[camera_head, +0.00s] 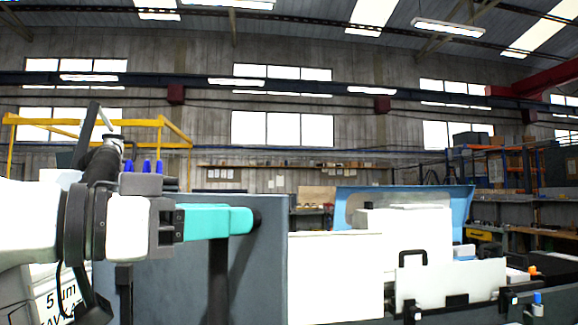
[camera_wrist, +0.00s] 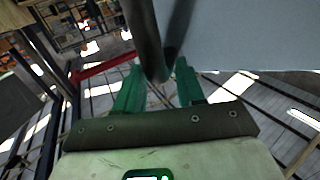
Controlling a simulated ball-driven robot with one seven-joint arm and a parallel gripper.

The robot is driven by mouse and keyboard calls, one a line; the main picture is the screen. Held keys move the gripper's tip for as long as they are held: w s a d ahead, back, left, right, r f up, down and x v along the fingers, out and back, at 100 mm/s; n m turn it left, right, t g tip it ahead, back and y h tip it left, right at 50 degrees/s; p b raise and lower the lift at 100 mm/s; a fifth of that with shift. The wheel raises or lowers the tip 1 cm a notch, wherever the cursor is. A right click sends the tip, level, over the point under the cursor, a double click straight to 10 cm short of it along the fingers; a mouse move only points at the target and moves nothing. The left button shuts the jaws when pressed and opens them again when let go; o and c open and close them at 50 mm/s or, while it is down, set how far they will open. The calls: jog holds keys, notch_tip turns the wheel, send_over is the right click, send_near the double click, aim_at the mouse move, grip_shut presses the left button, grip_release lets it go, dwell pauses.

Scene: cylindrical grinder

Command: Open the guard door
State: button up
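A large grey panel (camera_head: 268,275), which looks like the guard door, stands upright in front of me in the head view. It also fills the upper right of the wrist view (camera_wrist: 245,35). A dark bar handle (camera_head: 218,285) is on its face. My gripper (camera_head: 245,221), with teal fingers, reaches across to the handle from the left. In the wrist view the dark handle (camera_wrist: 150,45) passes between the two green fingers (camera_wrist: 158,82) and fills most of the narrow gap. The fingers look shut on it. The exact contact is hidden.
A white machine body (camera_head: 335,275) stands right of the grey panel, with a white cover (camera_head: 455,285) bearing a black handle. A blue hood (camera_head: 460,205) rises behind. A yellow frame (camera_head: 160,122) is at the left. Shelves (camera_head: 500,165) stand far right.

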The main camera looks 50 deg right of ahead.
jog(key=s+a+r+b, duration=0.1)
jog(key=s+r, duration=0.4)
jog(key=s, duration=0.5)
jog(key=shift+s+r, duration=0.15)
jog(key=shift+s, duration=0.25)
